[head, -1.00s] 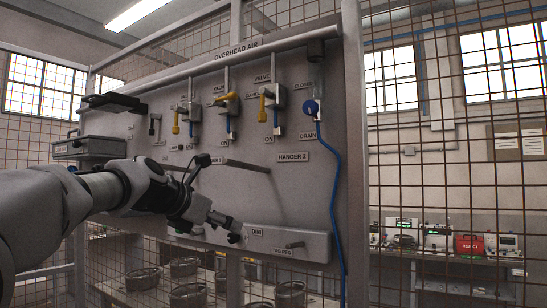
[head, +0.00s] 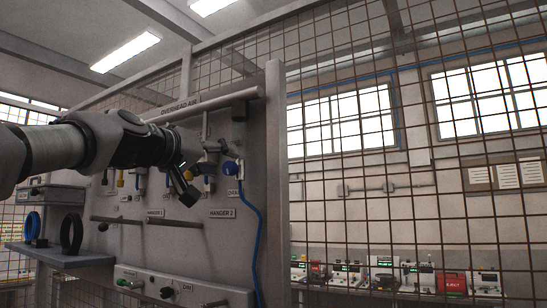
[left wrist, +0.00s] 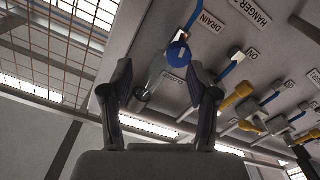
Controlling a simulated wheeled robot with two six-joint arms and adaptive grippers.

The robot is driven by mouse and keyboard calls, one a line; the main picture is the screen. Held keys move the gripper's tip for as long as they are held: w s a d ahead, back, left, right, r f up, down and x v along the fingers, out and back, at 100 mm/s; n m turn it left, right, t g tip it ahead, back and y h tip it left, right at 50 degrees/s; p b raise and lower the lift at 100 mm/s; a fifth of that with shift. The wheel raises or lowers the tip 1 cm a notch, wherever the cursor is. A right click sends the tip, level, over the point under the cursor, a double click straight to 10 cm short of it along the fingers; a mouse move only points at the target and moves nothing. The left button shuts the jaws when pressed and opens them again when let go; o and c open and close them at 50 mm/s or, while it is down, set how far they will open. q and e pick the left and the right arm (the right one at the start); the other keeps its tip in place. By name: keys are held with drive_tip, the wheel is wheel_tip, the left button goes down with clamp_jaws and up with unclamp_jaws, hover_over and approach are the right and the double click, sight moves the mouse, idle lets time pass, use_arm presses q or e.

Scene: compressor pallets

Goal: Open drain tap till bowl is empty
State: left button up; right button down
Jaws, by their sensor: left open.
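The drain tap is a round blue knob (head: 230,168) on the grey panel, with a blue hose (head: 252,215) hanging from it. It also shows in the left wrist view as a blue disc (left wrist: 178,54) beside the DRAIN label. A clear bowl (left wrist: 152,80) adjoins the tap; its contents are too unclear to read. My left gripper (head: 203,170) is open beside the tap, its fingers spread. In the left wrist view my left gripper (left wrist: 160,80) is empty, with the bowl and tap showing between and beyond its fingertips. Contact is not visible. My right gripper is not in view.
Several yellow-handled valves (left wrist: 238,95) sit along the panel beside the drain. A shelf (head: 62,257) with dark and blue rings is at left. Wire mesh (head: 400,130) stands right of the panel.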

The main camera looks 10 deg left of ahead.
sight(227, 168)
use_arm(q)
drive_tip(key=p+x, duration=0.2)
drive_tip(key=a+p+x, duration=0.1)
drive_tip(key=p+x, duration=0.3)
drive_tip(key=x, duration=0.1)
drive_tip(key=shift+w+a+f, duration=0.1)
drive_tip(key=shift+w+a, duration=0.2)
drive_tip(key=shift+w, duration=0.05)
drive_tip(key=shift+w+a+f, duration=0.15)
drive_tip(key=shift+w+a, duration=0.05)
drive_tip(key=shift+a+f, duration=0.15)
drive_tip(key=shift+a, duration=0.45)
drive_tip(key=shift+s+d, duration=0.15)
drive_tip(key=shift+d, duration=0.2)
clamp_jaws()
drive_tip(key=m+b, duration=0.1)
drive_tip(key=b, duration=0.2)
drive_tip(key=shift+f+m, duration=0.25)
drive_tip(key=shift+m, duration=0.15)
drive_tip(key=shift+r+m, duration=0.1)
drive_tip(key=shift+m, duration=0.3)
drive_tip(key=shift+r, duration=0.25)
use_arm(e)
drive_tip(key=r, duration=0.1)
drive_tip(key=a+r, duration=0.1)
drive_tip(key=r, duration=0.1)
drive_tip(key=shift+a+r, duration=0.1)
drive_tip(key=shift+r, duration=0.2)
